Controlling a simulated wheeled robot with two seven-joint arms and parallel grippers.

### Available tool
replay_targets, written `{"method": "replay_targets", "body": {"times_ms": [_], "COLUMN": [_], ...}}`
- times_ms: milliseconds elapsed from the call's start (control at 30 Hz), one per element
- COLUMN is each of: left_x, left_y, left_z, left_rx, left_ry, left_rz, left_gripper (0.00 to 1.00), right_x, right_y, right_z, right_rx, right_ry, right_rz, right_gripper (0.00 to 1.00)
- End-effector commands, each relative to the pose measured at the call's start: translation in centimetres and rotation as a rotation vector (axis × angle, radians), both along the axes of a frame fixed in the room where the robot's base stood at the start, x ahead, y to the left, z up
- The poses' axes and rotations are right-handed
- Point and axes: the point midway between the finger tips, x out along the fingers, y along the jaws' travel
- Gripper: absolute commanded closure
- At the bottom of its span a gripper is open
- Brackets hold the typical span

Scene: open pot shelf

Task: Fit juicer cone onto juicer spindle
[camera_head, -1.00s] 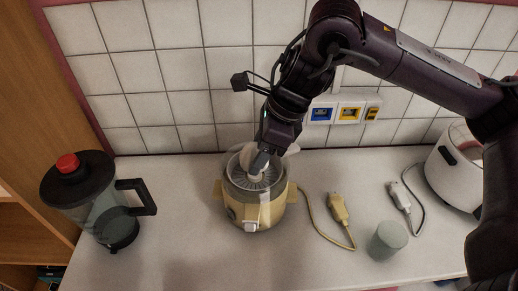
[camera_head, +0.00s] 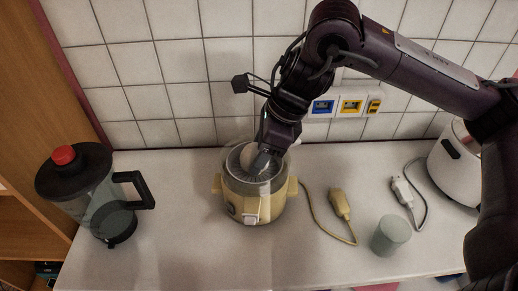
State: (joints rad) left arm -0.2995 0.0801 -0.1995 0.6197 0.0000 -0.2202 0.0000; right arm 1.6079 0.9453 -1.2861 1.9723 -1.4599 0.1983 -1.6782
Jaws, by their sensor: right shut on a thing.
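The juicer (camera_head: 262,206) is cream-yellow with a clear bowl and a grey ribbed strainer inside, standing upright on the counter. My right gripper (camera_head: 260,164) reaches down from above into the bowl's mouth. It is shut on the pale juicer cone (camera_head: 249,156), which shows partly beside the fingers, at the bowl's upper part. The spindle is hidden by the gripper and the cone, so I cannot tell whether the cone touches it. My left gripper is not in view.
A blender jug (camera_head: 95,200) with a red-knobbed lid stands at the left. A yellow plug (camera_head: 340,204), a white plug (camera_head: 402,191), a grey-green cup (camera_head: 390,235) and a white appliance (camera_head: 455,165) lie to the right. The tiled wall is close behind.

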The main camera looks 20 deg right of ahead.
Motion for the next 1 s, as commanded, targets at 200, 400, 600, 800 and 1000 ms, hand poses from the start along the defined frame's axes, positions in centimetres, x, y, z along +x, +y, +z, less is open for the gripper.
{"method": "replay_targets", "body": {"times_ms": [200, 400, 600, 800, 1000], "left_x": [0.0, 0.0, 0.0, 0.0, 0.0], "left_y": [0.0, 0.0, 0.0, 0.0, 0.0], "left_z": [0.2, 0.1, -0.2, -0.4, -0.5], "left_rx": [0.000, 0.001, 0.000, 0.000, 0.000], "left_ry": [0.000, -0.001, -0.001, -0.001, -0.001], "left_rz": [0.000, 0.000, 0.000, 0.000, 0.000], "left_gripper": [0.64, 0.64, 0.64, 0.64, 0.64], "right_x": [0.0, 0.0, 0.0, 0.0, 0.0], "right_y": [0.0, 0.0, 0.0, 0.0, 0.0], "right_z": [0.0, -0.1, -0.5, -0.9, -1.1], "right_rx": [0.000, 0.000, 0.000, 0.000, 0.000], "right_ry": [0.000, 0.000, 0.000, 0.000, -0.001], "right_rz": [0.000, 0.000, 0.000, 0.000, 0.000], "right_gripper": [0.69, 0.69, 0.69, 0.69, 0.41]}}
